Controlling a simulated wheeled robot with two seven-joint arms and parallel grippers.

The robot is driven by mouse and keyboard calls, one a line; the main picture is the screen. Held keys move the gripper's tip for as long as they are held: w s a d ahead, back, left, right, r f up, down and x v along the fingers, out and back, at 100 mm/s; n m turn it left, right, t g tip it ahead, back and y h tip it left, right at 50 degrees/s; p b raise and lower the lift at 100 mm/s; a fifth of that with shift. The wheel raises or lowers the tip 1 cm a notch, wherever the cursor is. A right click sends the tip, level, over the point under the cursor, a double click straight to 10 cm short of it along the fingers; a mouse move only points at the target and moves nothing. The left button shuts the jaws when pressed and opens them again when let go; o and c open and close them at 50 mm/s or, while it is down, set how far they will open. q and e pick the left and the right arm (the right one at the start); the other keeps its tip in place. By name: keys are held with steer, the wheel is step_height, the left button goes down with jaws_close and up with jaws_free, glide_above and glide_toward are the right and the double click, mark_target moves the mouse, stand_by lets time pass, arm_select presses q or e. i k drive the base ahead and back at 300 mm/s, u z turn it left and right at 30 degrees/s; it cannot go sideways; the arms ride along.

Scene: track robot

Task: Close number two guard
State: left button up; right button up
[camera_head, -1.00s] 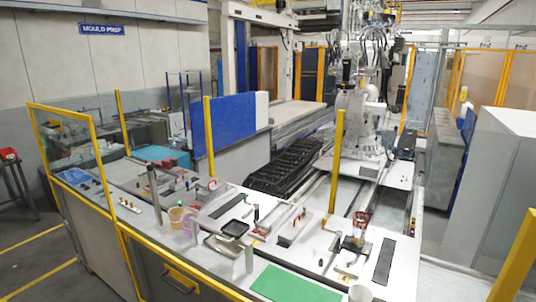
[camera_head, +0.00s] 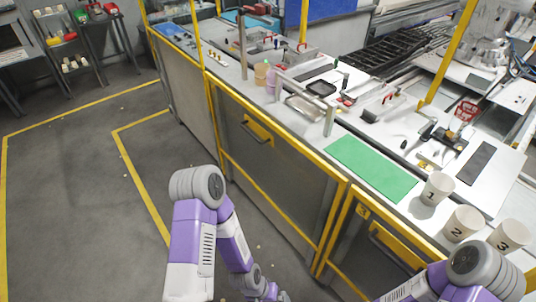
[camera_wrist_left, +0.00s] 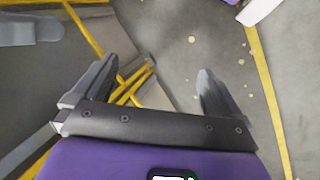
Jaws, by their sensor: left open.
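In the head view, a grey panel with a yellow frame and yellow handle (camera_head: 257,130) fronts the bench; I can read no number on it. Its top edge lies about level with the benchtop. To its right is a similar panel (camera_head: 385,255) marked 3. My left arm hangs in front of the middle panel, and my left gripper (camera_head: 268,294) is at the bottom edge of the picture. In the left wrist view, the left gripper (camera_wrist_left: 158,68) is open and empty, with yellow frame bars (camera_wrist_left: 130,85) and floor beyond its fingers. My right arm enters bottom right; its gripper is out of view.
On the bench are a green mat (camera_head: 372,168), cups numbered 1 (camera_head: 437,190), 2 (camera_head: 462,224) and 3 (camera_head: 509,237), a black tray (camera_head: 321,88) and clamps. Yellow posts rise along the bench. Floor at left (camera_head: 80,200) is clear. Shelves (camera_head: 70,45) stand behind.

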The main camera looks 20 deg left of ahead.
mark_target(269, 138)
steer(key=z, duration=0.35)
steer(key=k, duration=0.35)
steer(key=u, duration=1.85)
steer(key=i, duration=2)
steer(key=z, duration=0.9)
